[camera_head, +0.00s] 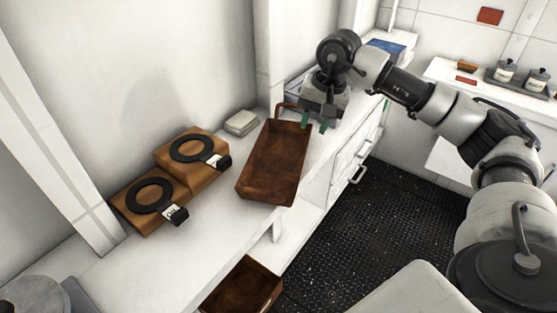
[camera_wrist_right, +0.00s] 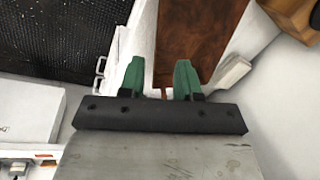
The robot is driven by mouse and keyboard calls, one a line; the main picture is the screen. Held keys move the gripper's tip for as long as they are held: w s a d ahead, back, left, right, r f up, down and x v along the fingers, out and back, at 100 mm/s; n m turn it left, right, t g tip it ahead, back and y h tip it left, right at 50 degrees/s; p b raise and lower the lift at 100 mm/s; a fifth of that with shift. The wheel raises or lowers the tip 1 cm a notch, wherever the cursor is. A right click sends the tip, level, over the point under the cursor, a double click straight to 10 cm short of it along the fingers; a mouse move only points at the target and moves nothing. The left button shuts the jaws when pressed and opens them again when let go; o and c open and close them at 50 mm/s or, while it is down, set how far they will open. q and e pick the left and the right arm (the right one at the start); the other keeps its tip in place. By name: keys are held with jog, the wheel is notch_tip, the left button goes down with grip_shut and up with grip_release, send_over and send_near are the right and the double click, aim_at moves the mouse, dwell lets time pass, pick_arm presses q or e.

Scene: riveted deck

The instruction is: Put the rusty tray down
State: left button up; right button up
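The rusty tray (camera_head: 270,165), brown and rectangular with a loop handle at its far end, appears to rest on the white counter (camera_head: 215,225) near its front edge. Its near side is towards me. My right gripper (camera_head: 314,122) is at the tray's far right corner, beside the handle. In the right wrist view its green fingers (camera_wrist_right: 159,82) are apart, with no object clearly held between them. The rusty tray (camera_wrist_right: 197,40) shows beyond them there. I cannot tell whether a finger touches it. My left gripper is not in view.
Two wooden boxes (camera_head: 203,180) with black rings stand left of the tray. A small pale block (camera_head: 241,123) lies by the wall. A second rusty box (camera_head: 243,287) sits lower down. White drawers (camera_head: 350,155) line the counter front; dark floor (camera_head: 365,220) is clear.

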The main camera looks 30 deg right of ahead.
jog(key=f, duration=0.1)
jog(key=f+p, duration=0.1)
jog(key=f, duration=0.3)
jog(key=shift+w+a, duration=0.2)
jog(key=shift+a, duration=0.15)
jog(key=f+p, duration=0.1)
jog(key=f, duration=0.2)
jog(key=f+p, duration=0.1)
jog(key=shift+a+f+p, duration=0.15)
jog(key=shift+a+p, duration=0.15)
jog(key=shift+a, duration=0.1)
jog(key=shift+w+f, duration=0.15)
jog(key=shift+f, duration=0.35)
grip_shut()
jog(key=shift+r, duration=0.15)
